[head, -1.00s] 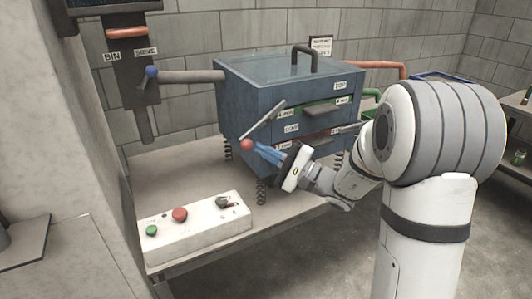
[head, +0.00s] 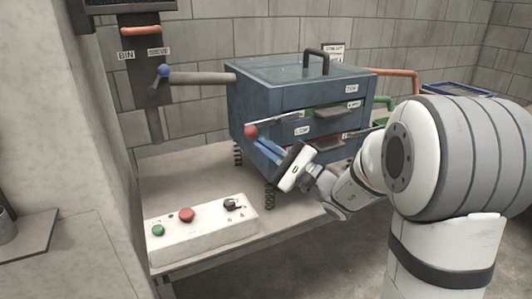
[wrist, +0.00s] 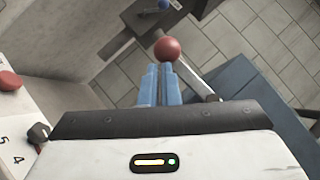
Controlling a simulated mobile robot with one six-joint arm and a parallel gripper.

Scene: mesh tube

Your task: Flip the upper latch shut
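The blue-grey box (head: 285,72) stands on springs on the table, with an upper drawer front (head: 338,112) edged green and a lower one (head: 328,145) edged red. The upper latch (head: 280,120) is a grey bar across the box front with a red ball (head: 251,131) at its left end. The bar lies nearly level. My gripper (head: 258,143) has its blue fingers close together, tips just below the ball. In the wrist view the red ball (wrist: 167,48) sits just beyond the fingertips (wrist: 159,68), not between them; contact is unclear.
A white control panel (head: 200,228) with green and red buttons and a switch lies on the table (head: 175,165) at front left. A pipe with a blue-knobbed valve (head: 163,70) enters the box from the left. The tabletop left of the box is clear.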

